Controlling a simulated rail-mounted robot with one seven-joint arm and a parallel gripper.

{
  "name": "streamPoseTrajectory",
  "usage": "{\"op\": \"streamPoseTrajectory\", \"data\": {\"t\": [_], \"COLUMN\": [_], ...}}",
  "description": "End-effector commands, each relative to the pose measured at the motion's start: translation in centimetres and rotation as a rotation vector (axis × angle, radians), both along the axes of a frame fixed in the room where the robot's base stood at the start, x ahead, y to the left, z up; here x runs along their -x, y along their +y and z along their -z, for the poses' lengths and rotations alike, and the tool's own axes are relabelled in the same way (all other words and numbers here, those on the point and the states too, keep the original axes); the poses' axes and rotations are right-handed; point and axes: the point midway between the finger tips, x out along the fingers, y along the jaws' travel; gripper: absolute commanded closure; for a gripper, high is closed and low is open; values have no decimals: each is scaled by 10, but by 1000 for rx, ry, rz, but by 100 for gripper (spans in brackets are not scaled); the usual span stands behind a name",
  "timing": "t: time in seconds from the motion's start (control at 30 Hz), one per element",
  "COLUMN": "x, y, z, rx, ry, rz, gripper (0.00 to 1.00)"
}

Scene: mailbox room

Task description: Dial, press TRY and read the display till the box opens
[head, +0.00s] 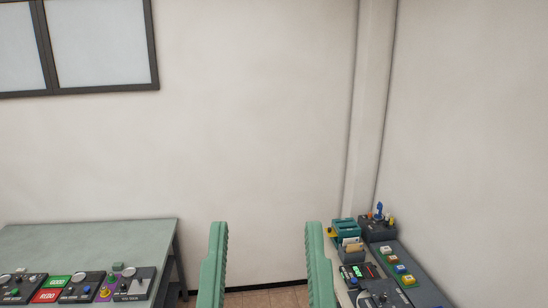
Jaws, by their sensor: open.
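My gripper (266,262) is in the lower middle of the head view, its two green fingers apart with nothing between them. Behind it are plain wall and a strip of floor. Panels with dials and knobs (128,284) lie on the table at the lower left, one next to a green sign (58,282) and a red sign reading REDO (46,296). Another dark panel with a round dial (381,298) is at the lower right, cut off by the frame edge. The box, the TRY button and the display cannot be made out for certain.
A grey-green table (90,238) stands at the left. A bench at the right holds teal trays (345,232), a dark holder with small coloured tools (377,228) and a strip of coloured buttons (399,268). Tiled floor (262,298) is free between them. A wall corner is behind.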

Motion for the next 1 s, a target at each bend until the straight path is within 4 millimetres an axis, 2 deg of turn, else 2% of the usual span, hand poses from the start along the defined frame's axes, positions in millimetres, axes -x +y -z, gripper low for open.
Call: {"op": "streamPoseTrajectory", "data": {"t": [0.1,0.37,1.0], "x": [-1,-1,-2], "y": [0,-1,-1], "z": [1,1,1], "rx": [0,1,1], "ry": [2,4,6], "rz": [1,3,3], "gripper": [50,100,100]}}
